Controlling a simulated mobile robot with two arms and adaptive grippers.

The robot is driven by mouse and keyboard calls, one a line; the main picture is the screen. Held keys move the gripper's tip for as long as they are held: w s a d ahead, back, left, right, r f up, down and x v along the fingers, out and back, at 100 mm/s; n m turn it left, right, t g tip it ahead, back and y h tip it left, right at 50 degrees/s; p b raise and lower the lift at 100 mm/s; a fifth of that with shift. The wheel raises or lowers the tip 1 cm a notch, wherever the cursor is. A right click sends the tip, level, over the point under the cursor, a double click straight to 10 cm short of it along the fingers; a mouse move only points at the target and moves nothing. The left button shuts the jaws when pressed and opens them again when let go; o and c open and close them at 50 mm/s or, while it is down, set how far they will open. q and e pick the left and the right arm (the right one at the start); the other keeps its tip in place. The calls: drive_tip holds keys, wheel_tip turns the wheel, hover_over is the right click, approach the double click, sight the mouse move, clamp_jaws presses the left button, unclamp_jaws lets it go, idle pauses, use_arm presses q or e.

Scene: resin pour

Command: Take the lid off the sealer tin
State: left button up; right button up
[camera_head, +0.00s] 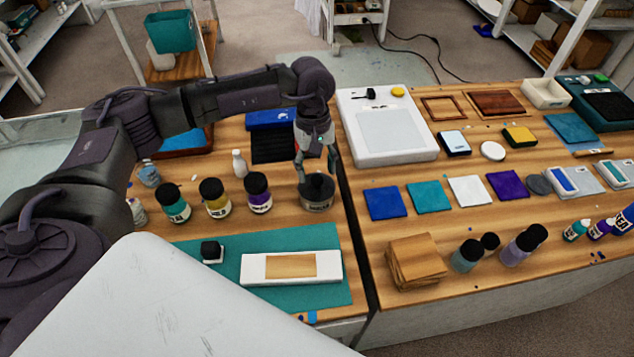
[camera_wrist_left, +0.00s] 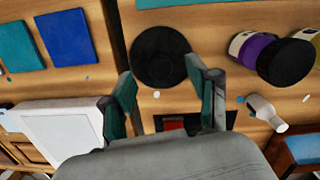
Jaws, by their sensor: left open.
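The sealer tin (camera_head: 317,202) is a short, wide grey tin with a pale label, standing upright on the left table near the seam between the tables. Its round black lid (camera_head: 318,186) sits on top. In the left wrist view the lid (camera_wrist_left: 160,57) is a dark disc just past my fingertips, and it hides the tin's body. My left gripper (camera_head: 316,170) is open and empty, pointing down at the tin with its fingers spread to either side of the lid. In the left wrist view the gripper (camera_wrist_left: 160,72) shows both fingers apart. I cannot tell whether they touch it.
A purple-labelled jar (camera_head: 257,193) stands close left of the tin, with a yellow one (camera_head: 214,197) and a teal one (camera_head: 174,202) beyond. A small white bottle (camera_head: 239,164) stands behind. A teal mat (camera_head: 215,278) lies in front. A wood stack (camera_head: 415,262) stands front right.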

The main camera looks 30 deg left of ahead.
sight(316, 178)
use_arm(q)
drive_tip(key=shift+s+d+f+p, duration=0.1)
drive_tip(key=shift+f+p, duration=0.2)
drive_tip(key=shift+f, duration=0.7)
drive_tip(key=shift+s+d+f+p, duration=0.1)
drive_tip(key=shift+f+p, duration=0.2)
drive_tip(key=shift+f, duration=0.65)
clamp_jaws()
